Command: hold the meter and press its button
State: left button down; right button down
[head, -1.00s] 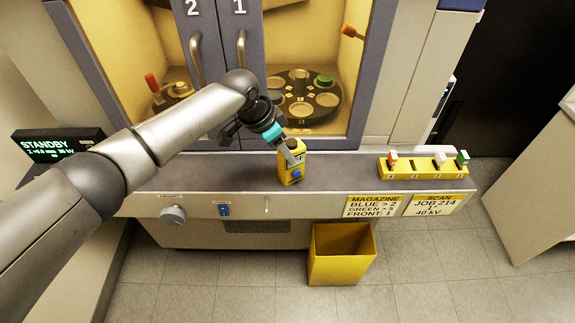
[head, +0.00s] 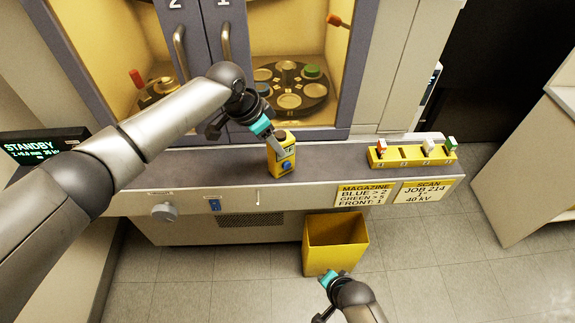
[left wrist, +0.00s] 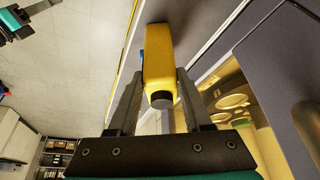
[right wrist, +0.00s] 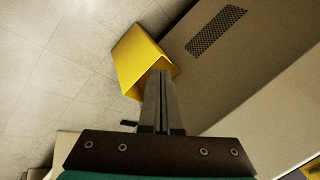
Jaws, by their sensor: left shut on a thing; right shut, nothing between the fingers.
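The yellow meter (head: 281,160) stands on the grey bench ledge in the head view, with a blue button (head: 287,166) on its front and a small display above it. My left gripper (head: 272,140) is shut on the meter's upper part. In the left wrist view the meter (left wrist: 158,58) sits between the two fingers, its dark round knob toward the camera; the button face is turned mostly away. My right gripper (head: 327,280) is low in front of the bench, near the yellow bin. In the right wrist view its fingers (right wrist: 160,100) are shut together and empty.
The open yellow bin (head: 336,250) stands on the floor below the ledge. A yellow rack (head: 412,158) with small coloured pieces is on the ledge's right. Cabinet doors with handles (head: 226,45) stand behind. The ledge (head: 335,158) between meter and rack is clear.

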aim_at(287, 166)
jog(key=w+r+m+t, duration=0.1)
jog(key=w+r+m, duration=0.2)
jog(key=r, duration=0.4)
jog(key=w+a+r+m+t, duration=0.1)
jog(key=w+r+m, duration=0.3)
jog(key=r, duration=0.3)
jog(key=w+a+r+m+t+y, duration=0.1)
jog(key=w+r+m, duration=0.2)
jog(key=r, duration=0.4)
jog(key=shift+w+a+t, duration=0.15)
jog(key=shift+w+t, duration=0.15)
jog(key=shift+w, duration=0.3)
jog(key=shift+w+a, duration=0.75)
jog(key=shift+w, duration=0.5)
jog(key=shift+w+a, duration=0.7)
jog(key=shift+w, duration=0.6)
jog(key=shift+w+a, duration=0.75)
jog(key=shift+w, duration=0.5)
jog(key=shift+w+a, duration=0.25)
jog(key=shift+w, duration=0.15)
